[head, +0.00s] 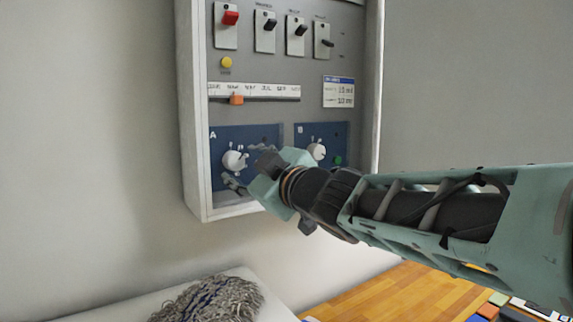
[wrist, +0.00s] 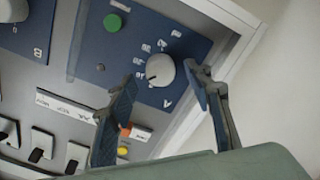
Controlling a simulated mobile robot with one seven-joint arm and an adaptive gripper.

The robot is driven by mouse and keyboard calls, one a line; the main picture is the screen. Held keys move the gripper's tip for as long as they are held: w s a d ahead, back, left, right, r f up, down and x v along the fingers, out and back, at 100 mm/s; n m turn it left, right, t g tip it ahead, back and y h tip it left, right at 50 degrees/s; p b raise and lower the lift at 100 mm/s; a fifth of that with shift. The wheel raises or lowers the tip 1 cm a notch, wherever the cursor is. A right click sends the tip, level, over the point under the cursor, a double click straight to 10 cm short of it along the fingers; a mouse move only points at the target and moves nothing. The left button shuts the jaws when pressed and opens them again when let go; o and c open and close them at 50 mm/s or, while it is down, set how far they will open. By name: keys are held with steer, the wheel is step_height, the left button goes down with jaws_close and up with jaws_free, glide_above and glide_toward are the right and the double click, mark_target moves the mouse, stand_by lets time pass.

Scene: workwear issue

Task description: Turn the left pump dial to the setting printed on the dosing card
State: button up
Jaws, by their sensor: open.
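The left pump dial (head: 235,161) is a white round knob on the blue panel marked A (head: 265,133). In the wrist view, which is upside down, the dial (wrist: 161,69) lies between my fingertips, with a dark pointer line at its lower left and small scale marks around that side. My gripper (head: 246,166) is open around the dial's sides; in the wrist view its fingers (wrist: 160,78) show no clear contact. The dosing card (head: 338,91), white with a blue header, is at the cabinet's right; its two lines are too small to read surely.
The right dial (head: 317,151) sits on panel B, partly behind my wrist, with a green button (head: 337,160) beside it. Above are an orange slider (head: 236,99), a yellow button (head: 226,62) and several switches. The white cabinet frame (head: 196,180) borders the panel. A grey mop-like bundle (head: 208,300) lies below.

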steer(key=v, duration=0.9)
steer(key=shift+s+d, duration=0.2)
steer(key=d+f+m+h+p, duration=0.1)
steer(key=d+f+m+h, duration=0.4)
steer(key=d, duration=0.3)
steer(key=d+f+m+h+p, duration=0.1)
steer(key=d+f+m+h, duration=0.4)
steer(key=d, duration=0.4)
steer(key=s+d+f+m+g, duration=0.1)
steer(key=s+f+m+g, duration=0.1)
steer(key=s+f+g, duration=0.2)
steer(key=s+d+f+m+g+p, duration=0.1)
steer(key=s+f+m+g, duration=0.2)
steer(key=s+f, duration=0.8)
steer(key=s+g, duration=0.1)
steer(key=s, duration=0.2)
steer(key=shift+d+f+g+h, duration=0.3)
steer(key=shift+d+g+h, duration=0.1)
steer(key=shift+o, duration=0.2)
